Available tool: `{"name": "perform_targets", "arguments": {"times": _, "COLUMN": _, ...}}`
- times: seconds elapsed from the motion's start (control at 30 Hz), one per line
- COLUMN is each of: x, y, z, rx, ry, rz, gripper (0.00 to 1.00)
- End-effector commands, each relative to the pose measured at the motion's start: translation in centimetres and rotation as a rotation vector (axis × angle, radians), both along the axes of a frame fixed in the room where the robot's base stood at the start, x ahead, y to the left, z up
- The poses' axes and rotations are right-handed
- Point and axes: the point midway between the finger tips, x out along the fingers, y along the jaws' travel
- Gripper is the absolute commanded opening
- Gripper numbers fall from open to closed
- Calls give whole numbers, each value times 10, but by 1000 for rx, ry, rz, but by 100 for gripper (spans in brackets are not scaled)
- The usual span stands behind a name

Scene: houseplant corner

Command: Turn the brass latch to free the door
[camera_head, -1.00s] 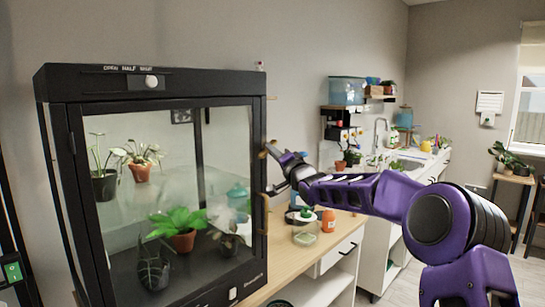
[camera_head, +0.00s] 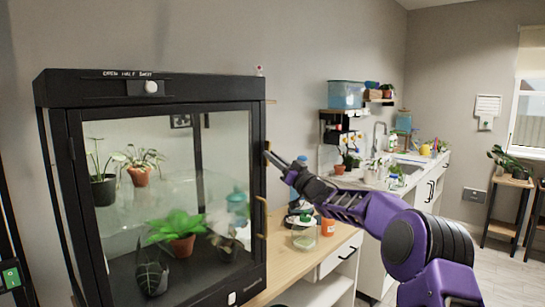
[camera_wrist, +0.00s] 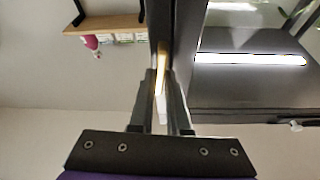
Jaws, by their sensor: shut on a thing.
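The brass latch (camera_wrist: 162,65) sits on the dark door frame in the wrist view, between the tips of my gripper (camera_wrist: 161,88). My gripper is shut on it. In the head view, the gripper (camera_head: 272,156) touches the right edge of the black glass-fronted cabinet (camera_head: 160,87), and a small bit of the brass latch (camera_head: 267,146) shows at its tips. The cabinet's glass door (camera_head: 165,165) looks closed, flush with its frame. A brass handle (camera_head: 262,216) is on the door's right edge below the latch.
Potted plants stand inside the cabinet. A wooden counter (camera_head: 277,277) with a lidded jar (camera_head: 304,237) and an orange bottle (camera_head: 328,226) lies below my arm. A wall shelf (camera_wrist: 112,23) shows at upper left in the wrist view.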

Motion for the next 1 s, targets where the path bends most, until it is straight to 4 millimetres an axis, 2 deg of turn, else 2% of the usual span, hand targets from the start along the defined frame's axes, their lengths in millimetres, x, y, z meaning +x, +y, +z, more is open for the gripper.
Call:
{"name": "perform_targets", "arguments": {"times": 0.3, "x": 1, "y": 0, "z": -1, "rx": -73, "ry": -92, "rz": 0, "gripper": 0}}
{"name": "perform_targets", "arguments": {"times": 0.83, "x": 1, "y": 0, "z": 0, "rx": -87, "ry": -112, "rz": 0, "gripper": 0}}
{"name": "perform_targets", "arguments": {"times": 0.87, "x": 1, "y": 0, "z": 0, "rx": -87, "ry": -112, "rz": 0, "gripper": 17}}
{"name": "perform_targets", "arguments": {"times": 1.0, "x": 1, "y": 0, "z": 0, "rx": -87, "ry": -111, "rz": 0, "gripper": 42}}
